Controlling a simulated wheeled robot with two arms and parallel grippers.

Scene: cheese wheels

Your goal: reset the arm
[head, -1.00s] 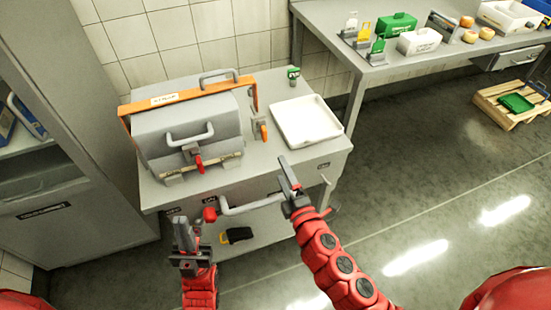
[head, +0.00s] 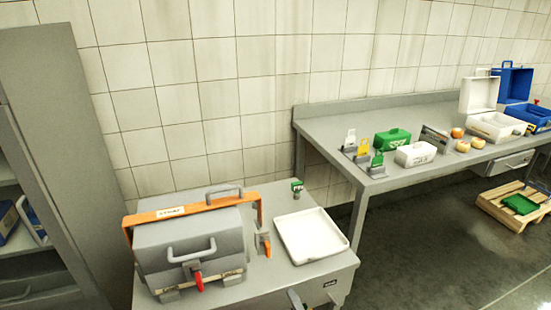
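My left gripper and both arms are out of view.
A grey box (head: 190,240) with an orange strap (head: 160,212) and a red latch stands on the cart, beside a white tray (head: 311,235). A long table (head: 330,125) with several boxes and cheeses is at the right. A pallet (head: 500,213) lies on the floor.

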